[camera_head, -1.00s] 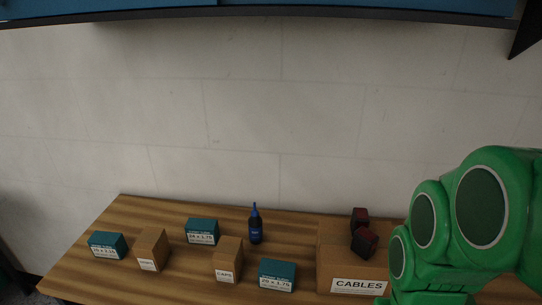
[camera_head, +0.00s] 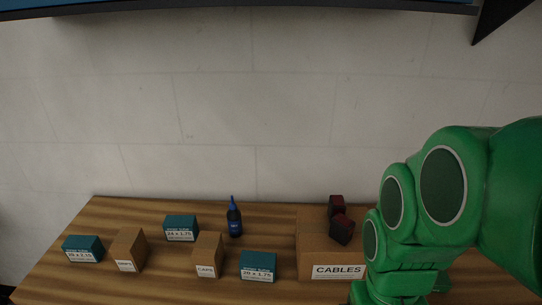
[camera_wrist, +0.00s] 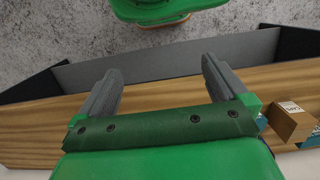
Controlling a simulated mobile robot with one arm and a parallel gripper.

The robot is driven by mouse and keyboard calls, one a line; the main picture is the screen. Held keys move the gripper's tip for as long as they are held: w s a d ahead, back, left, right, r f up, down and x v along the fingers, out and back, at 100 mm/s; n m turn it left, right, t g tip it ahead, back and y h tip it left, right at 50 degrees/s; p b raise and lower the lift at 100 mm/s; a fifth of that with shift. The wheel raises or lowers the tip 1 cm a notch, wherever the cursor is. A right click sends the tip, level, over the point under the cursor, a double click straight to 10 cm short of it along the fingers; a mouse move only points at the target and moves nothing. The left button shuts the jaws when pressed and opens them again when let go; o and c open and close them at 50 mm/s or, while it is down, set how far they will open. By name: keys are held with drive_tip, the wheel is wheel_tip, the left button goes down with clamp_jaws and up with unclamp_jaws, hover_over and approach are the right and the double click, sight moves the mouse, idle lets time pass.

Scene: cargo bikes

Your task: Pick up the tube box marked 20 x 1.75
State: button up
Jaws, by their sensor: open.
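The teal tube box marked 20 x 1.75 (camera_head: 258,266) sits near the front edge of the wooden bench, between the CAPS box and the CABLES box. My gripper (camera_wrist: 160,78) shows in the wrist view, open and empty, with two grey fingers apart. It is in front of a wooden surface, with grey speckled floor beyond. The head view shows my green arm at the right, but not the fingers.
Other teal boxes read 24 x 1.75 (camera_head: 181,228) and apparently 26 x 1.75 (camera_head: 83,249). Brown boxes (camera_head: 129,250), (camera_head: 208,255) flank the target's left. A dark bottle (camera_head: 234,217) stands behind. The CABLES box (camera_head: 318,254) with dark red-black items (camera_head: 342,229) is right. A shelf (camera_head: 240,8) overhangs.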

drive_tip(key=shift+c, duration=0.2)
drive_tip(key=c, duration=0.4)
drive_tip(key=m+t+y, duration=0.2)
drive_tip(key=m+y, duration=0.2)
drive_tip(key=m, duration=1.5)
approach(259, 258)
drive_tip(key=x, duration=0.5)
drive_tip(key=shift+s+d, duration=0.1)
drive_tip(key=shift+d, duration=0.2)
drive_tip(key=shift+a+f+y, duration=0.25)
drive_tip(key=shift+f+y, duration=0.05)
drive_tip(key=shift+f, duration=0.15)
drive_tip(key=shift+x, duration=3.45)
